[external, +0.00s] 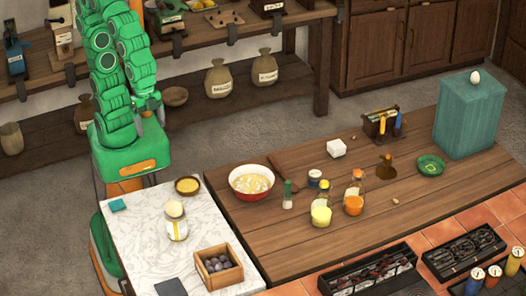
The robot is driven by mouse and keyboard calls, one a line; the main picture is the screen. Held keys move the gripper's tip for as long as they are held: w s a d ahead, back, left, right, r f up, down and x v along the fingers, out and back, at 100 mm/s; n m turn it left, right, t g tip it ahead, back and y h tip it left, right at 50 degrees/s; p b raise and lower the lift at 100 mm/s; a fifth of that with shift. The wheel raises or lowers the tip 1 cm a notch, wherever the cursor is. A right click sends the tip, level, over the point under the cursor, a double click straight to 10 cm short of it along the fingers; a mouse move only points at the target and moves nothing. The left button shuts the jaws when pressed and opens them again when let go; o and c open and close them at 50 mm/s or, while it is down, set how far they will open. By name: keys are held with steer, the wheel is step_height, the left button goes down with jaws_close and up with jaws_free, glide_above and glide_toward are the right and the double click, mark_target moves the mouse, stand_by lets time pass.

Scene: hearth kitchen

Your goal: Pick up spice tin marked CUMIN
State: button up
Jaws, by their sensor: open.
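My gripper (160,118) hangs at the end of my folded green arm, left of the tables and well away from the containers; it is open and empty. I cannot read CUMIN on any container.
The marble counter (140,235) holds a pale jar (176,221) and a crate of dark round items (218,283). A teal block (468,120) stands far right. Black trays (370,278) line the front.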

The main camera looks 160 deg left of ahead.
mark_target(314, 173)
steer(key=w+a+n+t+y, duration=0.2)
steer(key=w+a, duration=0.5)
steer(key=a, duration=0.4)
steer(key=w+a+n+t+y, duration=0.2)
steer(key=w+a, duration=0.5)
steer(key=a, duration=0.4)
steer(key=s+a+r+n+t+y, duration=0.15)
steer(key=a+y, duration=0.25)
steer(key=a, duration=0.8)
steer(key=s+a+n+y, duration=0.1)
steer(key=a+n+y, duration=0.2)
steer(key=a, duration=0.9)
steer(key=shift+g, duration=0.25)
step_height(314, 173, down, 25)
steer(key=shift+d+f, duration=0.1)
steer(key=shift+x, duration=3.95)
steer(key=shift+w+d+f, duration=0.1)
steer(key=shift+w+d, duration=0.05)
steer(key=c, duration=1.2)
steer(key=shift+o, duration=0.2)
